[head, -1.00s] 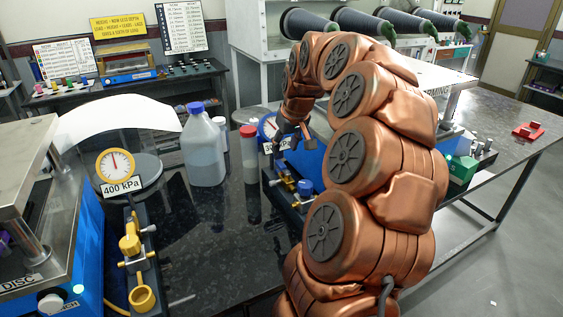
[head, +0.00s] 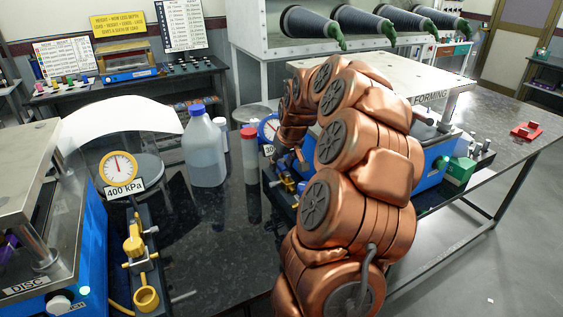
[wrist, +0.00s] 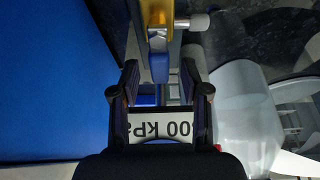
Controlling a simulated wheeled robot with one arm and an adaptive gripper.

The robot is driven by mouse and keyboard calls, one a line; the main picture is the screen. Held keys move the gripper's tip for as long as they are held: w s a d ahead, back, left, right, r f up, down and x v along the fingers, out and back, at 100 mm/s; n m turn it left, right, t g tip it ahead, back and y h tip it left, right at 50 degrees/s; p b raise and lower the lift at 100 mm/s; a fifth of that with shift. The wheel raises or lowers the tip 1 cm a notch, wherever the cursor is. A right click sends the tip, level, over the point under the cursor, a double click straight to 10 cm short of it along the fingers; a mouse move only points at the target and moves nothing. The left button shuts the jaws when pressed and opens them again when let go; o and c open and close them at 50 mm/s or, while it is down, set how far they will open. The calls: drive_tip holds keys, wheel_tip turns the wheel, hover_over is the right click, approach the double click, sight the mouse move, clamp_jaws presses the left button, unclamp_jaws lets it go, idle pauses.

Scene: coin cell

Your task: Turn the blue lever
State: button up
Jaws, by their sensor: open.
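The blue lever (wrist: 159,67) shows in the wrist view as a blue block at the end of a yellow valve body (wrist: 156,18). It lies just ahead of and roughly between the tips of my gripper (wrist: 162,80). The two dark fingers are apart, with no visible contact on the lever. In the head view my gripper (head: 281,160) hangs in front of the right press, close above its small valve (head: 287,184). My copper arm hides part of that press and its gauge.
A label reading 300 kPa (wrist: 170,124) sits below the lever in the wrist view. A large translucent bottle (head: 206,155) and a red-capped bottle (head: 250,160) stand left of my gripper. A yellow valve (head: 134,245) and a 400 kPa gauge (head: 119,168) belong to the left press.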

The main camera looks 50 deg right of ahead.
drive_tip(key=shift+c, duration=0.3)
clamp_jaws()
drive_tip(key=shift+a, duration=0.1)
